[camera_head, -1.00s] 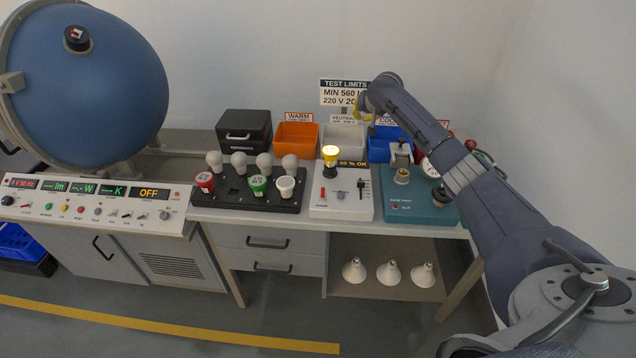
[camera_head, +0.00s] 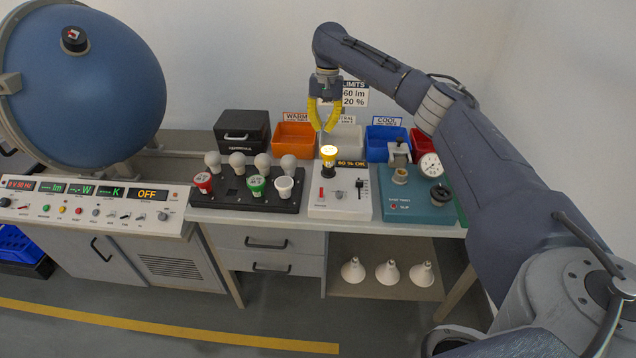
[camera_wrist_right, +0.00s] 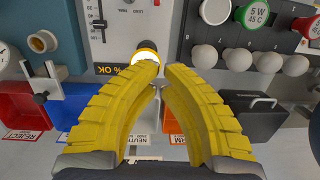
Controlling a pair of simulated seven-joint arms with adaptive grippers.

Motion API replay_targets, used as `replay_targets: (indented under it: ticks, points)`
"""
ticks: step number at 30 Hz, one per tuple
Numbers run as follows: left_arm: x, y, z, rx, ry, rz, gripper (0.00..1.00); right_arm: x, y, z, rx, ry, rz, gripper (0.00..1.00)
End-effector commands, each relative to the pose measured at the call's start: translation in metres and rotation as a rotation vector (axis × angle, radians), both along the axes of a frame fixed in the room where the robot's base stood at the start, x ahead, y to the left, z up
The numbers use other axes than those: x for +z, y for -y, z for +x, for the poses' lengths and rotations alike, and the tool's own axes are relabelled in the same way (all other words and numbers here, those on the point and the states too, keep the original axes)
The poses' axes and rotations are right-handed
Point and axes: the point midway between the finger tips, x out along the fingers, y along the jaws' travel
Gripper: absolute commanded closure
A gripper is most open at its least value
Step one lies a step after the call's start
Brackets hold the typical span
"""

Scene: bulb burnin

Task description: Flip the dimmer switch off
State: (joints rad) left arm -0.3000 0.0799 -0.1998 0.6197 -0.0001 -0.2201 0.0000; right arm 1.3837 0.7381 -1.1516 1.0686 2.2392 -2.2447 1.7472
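The dimmer is a white box (camera_head: 341,206) on the bench, with a red switch (camera_head: 321,193) at its front left and a dark slider (camera_head: 359,186) at its right. A lit bulb with a yellow collar (camera_head: 328,161) stands at its back, beside a display reading 60 % OK (camera_head: 351,163). My right gripper (camera_head: 324,130) points down above and behind the bulb. Its yellow fingers are apart and empty. In the right wrist view the fingertips (camera_wrist_right: 161,74) appear close to the glowing bulb (camera_wrist_right: 145,57); contact cannot be told. The slider (camera_wrist_right: 101,22) shows there too. My left gripper is out of view.
A black bulb rack (camera_head: 228,197) stands left of the dimmer, a teal tester (camera_head: 420,210) to its right. Orange (camera_head: 293,143), grey, blue (camera_head: 378,151) and red bins line the back. A large blue sphere (camera_head: 80,90) is at the left.

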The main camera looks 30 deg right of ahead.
Motion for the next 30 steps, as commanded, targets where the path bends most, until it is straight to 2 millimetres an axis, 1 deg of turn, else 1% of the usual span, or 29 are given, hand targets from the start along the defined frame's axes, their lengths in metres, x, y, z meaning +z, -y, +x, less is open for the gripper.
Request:
replay_targets:
  ticks: [1, 6, 12, 20, 26, 30]
  points:
    - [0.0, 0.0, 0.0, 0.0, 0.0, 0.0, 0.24, 0.005, -0.001, -0.003, 0.005, -0.017, -0.002, 1.0]
    - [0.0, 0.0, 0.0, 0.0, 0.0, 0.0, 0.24, 0.013, -0.003, -0.012, 0.016, -0.062, -0.003, 1.0]
    - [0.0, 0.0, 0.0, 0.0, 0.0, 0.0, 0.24, 0.016, -0.003, -0.016, 0.02, -0.079, -0.004, 1.0]
    - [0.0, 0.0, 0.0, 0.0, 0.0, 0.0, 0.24, 0.016, -0.004, -0.016, 0.02, -0.079, -0.002, 1.0]
    - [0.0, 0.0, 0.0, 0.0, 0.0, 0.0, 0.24, 0.009, -0.004, -0.017, 0.02, -0.08, -0.002, 1.0]
    - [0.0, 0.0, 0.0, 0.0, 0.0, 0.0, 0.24, -0.006, -0.006, -0.019, 0.021, -0.082, -0.001, 1.0]
